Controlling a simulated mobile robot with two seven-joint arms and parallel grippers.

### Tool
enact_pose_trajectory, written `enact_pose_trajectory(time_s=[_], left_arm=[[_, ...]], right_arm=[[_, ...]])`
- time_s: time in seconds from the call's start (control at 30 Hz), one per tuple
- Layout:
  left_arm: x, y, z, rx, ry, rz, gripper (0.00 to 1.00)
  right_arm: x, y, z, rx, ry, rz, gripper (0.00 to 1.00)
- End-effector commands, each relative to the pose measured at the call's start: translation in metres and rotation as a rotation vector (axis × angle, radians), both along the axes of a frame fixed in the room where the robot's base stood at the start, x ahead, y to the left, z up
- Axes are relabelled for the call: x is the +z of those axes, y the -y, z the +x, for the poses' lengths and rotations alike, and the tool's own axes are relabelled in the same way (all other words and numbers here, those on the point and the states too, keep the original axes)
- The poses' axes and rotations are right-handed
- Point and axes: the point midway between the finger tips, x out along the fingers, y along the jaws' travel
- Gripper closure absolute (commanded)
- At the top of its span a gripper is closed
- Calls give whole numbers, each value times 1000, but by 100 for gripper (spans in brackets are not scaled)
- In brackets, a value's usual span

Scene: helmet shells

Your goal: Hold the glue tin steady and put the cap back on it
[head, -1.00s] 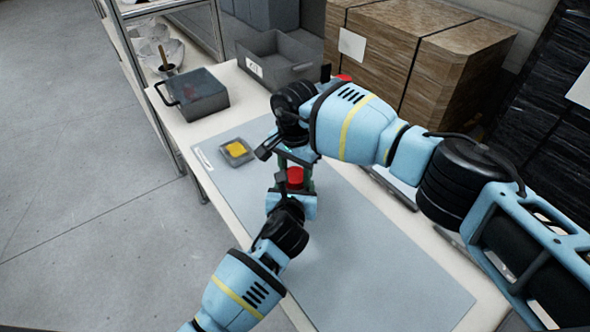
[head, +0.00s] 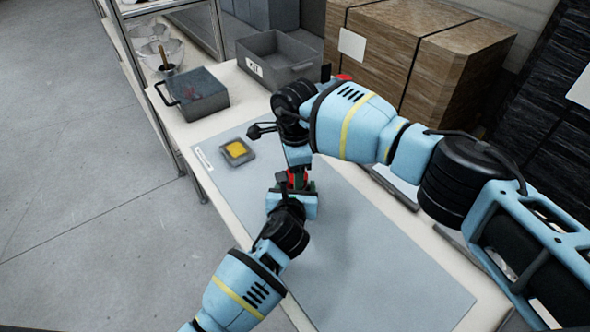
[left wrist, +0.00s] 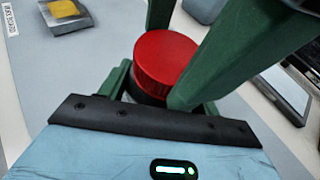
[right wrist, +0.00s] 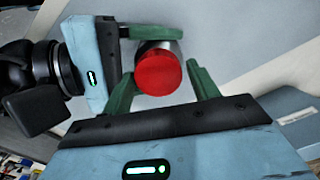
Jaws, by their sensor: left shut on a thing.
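The glue tin, a grey cylinder (right wrist: 162,46), stands upright in my left gripper (head: 291,190), whose green fingers are shut around it. A red cap (left wrist: 166,62) is at the tin's top; it also shows in the right wrist view (right wrist: 158,73). I cannot tell whether it is fully seated. My right gripper (right wrist: 160,82) is over the tin, its green fingers on either side of the red cap. They look spread, with a narrow gap beside the cap. In the head view, the grippers hide most of the tin.
A small grey tray with a yellow pad (head: 237,150) lies on the mat left of the grippers. A dark lidded box (head: 195,95) and a grey bin (head: 277,60) stand at the far end. The near part of the mat (head: 370,265) is clear.

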Motion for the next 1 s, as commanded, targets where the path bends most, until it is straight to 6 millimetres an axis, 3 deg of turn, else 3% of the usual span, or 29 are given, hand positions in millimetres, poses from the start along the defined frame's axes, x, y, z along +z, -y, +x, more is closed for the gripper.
enact_pose_trajectory(time_s=[0.1, 0.47, 0.8, 1.0], left_arm=[[-1, -1, 0, 1, -3, 0, 100], [-1, -3, 1, 7, -3, 2, 100], [-4, -5, 1, 9, -8, 5, 100], [-3, -3, 0, 6, -7, 3, 100]], right_arm=[[0, 0, -1, 1, -3, -1, 28], [0, 0, -2, 4, -9, -3, 28], [37, -1, -2, 6, -6, -1, 28], [45, 0, -2, 3, -6, -1, 28]])
